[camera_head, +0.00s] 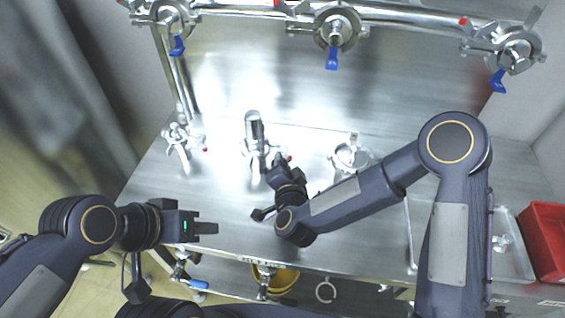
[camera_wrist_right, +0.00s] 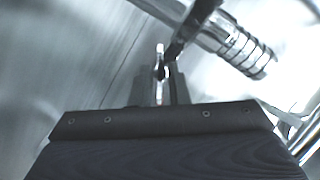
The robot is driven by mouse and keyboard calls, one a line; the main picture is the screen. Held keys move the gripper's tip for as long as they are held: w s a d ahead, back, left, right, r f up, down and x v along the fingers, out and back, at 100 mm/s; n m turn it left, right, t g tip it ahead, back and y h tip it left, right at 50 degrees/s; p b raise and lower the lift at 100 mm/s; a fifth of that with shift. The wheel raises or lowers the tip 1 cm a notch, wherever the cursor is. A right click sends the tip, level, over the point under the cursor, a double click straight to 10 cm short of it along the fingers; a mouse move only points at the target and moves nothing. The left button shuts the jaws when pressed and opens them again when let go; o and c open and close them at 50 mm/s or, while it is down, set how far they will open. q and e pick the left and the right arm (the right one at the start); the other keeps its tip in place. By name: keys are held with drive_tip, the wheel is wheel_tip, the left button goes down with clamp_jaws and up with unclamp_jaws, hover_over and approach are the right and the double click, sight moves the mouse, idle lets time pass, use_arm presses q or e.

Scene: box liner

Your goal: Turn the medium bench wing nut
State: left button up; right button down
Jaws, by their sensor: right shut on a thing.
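The middle bench fitting (camera_head: 254,128) is a shiny metal pipe stub with a clamp near its base. My right gripper (camera_head: 271,168) is at the right side of that clamp. In the right wrist view my right gripper (camera_wrist_right: 166,82) is shut on a thin, bright metal piece (camera_wrist_right: 160,55), which looks like the wing nut; the fingers hide part of it. A ridged metal pipe end (camera_wrist_right: 246,55) lies right of the fingers. My left gripper (camera_head: 207,228) is over the bench's front left, away from the fittings; I cannot tell whether its fingers are open.
Other clamped fittings stand on the bench at left (camera_head: 178,140) and right (camera_head: 350,157). Pipes with blue-handled valves (camera_head: 331,58) run along the back. A tray (camera_head: 510,258) and red bin (camera_head: 545,240) are at right. The front left bench is clear.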

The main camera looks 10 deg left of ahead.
drive_tip(key=shift+a+n+g+h+p, duration=0.1)
drive_tip(key=shift+n+g+h+p, duration=0.35)
drive_tip(key=shift+n, duration=0.65)
drive_tip(key=shift+n+h+p, duration=0.6)
drive_tip(key=shift+n+h, duration=0.15)
drive_tip(key=shift+n, duration=0.15)
drive_tip(key=shift+a+n+h+p, duration=0.2)
drive_tip(key=shift+n+h+p, duration=1.3)
drive_tip(key=shift+n+p, duration=0.55)
idle(0.9)
drive_tip(key=c, duration=1.6)
unclamp_jaws()
drive_tip(key=shift+b+v, duration=0.95)
drive_tip(key=shift+v, duration=3)
drive_tip(key=shift+r, duration=0.1)
